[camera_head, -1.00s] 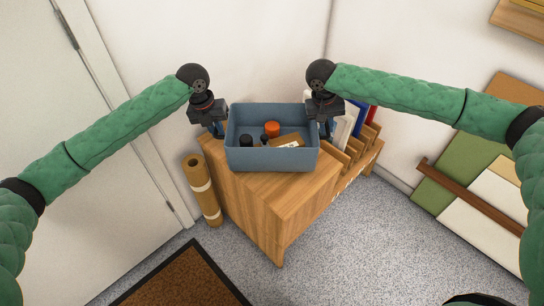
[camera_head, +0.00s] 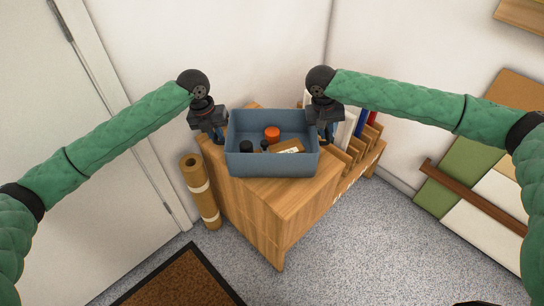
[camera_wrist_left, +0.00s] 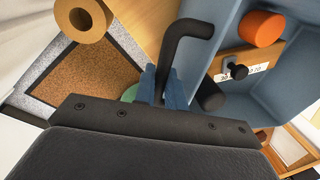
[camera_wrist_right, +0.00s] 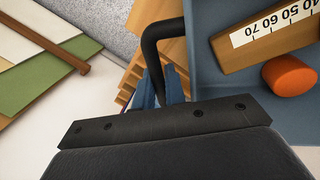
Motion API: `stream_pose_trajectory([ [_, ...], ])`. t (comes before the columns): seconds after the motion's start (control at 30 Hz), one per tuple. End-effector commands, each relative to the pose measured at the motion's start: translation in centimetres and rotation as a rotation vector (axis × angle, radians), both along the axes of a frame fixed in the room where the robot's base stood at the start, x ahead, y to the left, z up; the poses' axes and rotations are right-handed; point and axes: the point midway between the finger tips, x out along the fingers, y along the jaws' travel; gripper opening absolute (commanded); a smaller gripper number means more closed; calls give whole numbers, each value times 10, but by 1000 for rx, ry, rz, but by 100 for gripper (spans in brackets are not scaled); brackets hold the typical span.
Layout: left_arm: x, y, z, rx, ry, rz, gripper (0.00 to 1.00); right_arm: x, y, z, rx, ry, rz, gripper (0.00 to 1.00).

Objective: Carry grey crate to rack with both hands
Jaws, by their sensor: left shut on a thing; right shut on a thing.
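The blue-grey crate (camera_head: 272,165) is upright over the top of the wooden rack (camera_head: 285,205). I cannot tell whether it touches the top. The crate holds an orange round item (camera_head: 272,133), a wooden piece with a scale (camera_head: 289,147) and small black items. My left gripper (camera_head: 219,136) is at its left side, shut on a black bar handle (camera_wrist_left: 185,30). My right gripper (camera_head: 327,134) is at its right side, shut on the other handle (camera_wrist_right: 160,32). The fingertips are partly hidden in the head view.
Slots at the rack's right end hold upright boards (camera_head: 360,122). A brown roll (camera_head: 201,195) stands left of the rack, near a door (camera_head: 60,130). A brown mat (camera_head: 185,280) lies in front. Framed panels (camera_head: 460,165) lean at the right. Grey floor (camera_head: 350,245) is free.

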Motion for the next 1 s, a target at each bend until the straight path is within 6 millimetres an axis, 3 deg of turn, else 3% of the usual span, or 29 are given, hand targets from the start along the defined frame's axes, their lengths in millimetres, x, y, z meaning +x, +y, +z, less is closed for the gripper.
stream_pose_trajectory([
  [0.03, 1, 3, -2, 3, -2, 3, 0, 1, -3, -2, -3, -2, -4, 0],
  [0.07, 1, 3, -1, 4, 0, 3, 18, 1, -3, -1, -4, 0, -4, 18],
  [0.13, 1, 2, -1, 3, 0, 3, 32, 0, -2, -1, -3, 0, -3, 32],
  [0.17, 1, 2, -1, 3, 0, 3, 34, 0, -2, -1, -3, 0, -3, 34],
  [0.67, 0, 0, 1, 0, 0, 0, 34, 0, 1, 1, 1, 0, 1, 34],
  [1.0, 0, -1, 26, -2, -1, -1, 34, 0, 1, 26, 1, -1, 1, 34],
])
